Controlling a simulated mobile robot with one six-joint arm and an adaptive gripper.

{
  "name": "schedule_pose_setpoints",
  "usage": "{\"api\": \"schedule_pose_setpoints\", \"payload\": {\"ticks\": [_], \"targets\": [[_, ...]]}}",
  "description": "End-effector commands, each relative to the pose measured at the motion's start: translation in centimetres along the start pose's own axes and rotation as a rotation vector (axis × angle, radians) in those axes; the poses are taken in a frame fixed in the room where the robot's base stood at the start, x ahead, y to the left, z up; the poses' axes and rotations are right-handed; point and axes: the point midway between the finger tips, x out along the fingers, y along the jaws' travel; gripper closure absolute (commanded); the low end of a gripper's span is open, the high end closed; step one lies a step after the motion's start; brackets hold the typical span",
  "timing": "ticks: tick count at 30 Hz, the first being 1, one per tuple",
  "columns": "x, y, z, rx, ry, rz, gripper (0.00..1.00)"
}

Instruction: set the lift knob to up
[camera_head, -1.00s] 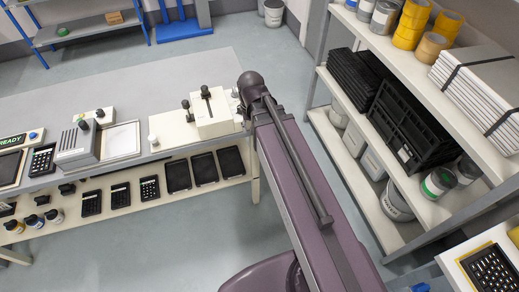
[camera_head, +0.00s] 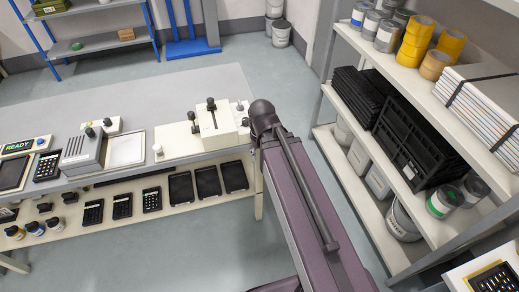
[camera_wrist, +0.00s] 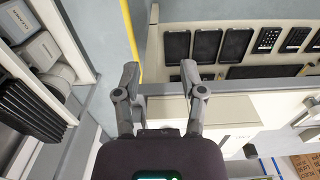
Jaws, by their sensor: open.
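A cream machine (camera_head: 222,135) stands at the right end of the grey bench. It has a black-knobbed lever (camera_head: 211,104) upright on top and a smaller black knob (camera_head: 192,117) to its left. A white knob (camera_head: 157,149) stands on the cream part farther left. I cannot tell from the frames which of these is the lift knob. My gripper (camera_wrist: 160,70) is open and empty in the wrist view, its two fingers spread apart. It is above the bench's edge area, touching nothing I can see. The head view shows my arm but not the gripper.
The bench's lower shelf (camera_head: 150,217) holds several black trays and keypads. A grey device (camera_head: 84,154) and a READY display (camera_head: 17,146) are at the bench's left. A stocked shelving unit (camera_head: 420,85) stands close on the right. Floor is free between bench and shelving.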

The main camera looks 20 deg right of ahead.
Motion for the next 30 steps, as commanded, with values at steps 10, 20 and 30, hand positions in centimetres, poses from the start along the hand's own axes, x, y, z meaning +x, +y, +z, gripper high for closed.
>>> {"api": "schedule_pose_setpoints", "payload": {"ticks": [10,20,30], "targets": [[-3.2,-0.3,-6.9,-0.028,0.095,-0.010,0.47],[-9.0,-0.3,-19.9,-0.077,0.299,-0.020,0.47],[-11.1,-0.3,-25.0,-0.098,0.393,-0.020,0.47]]}}
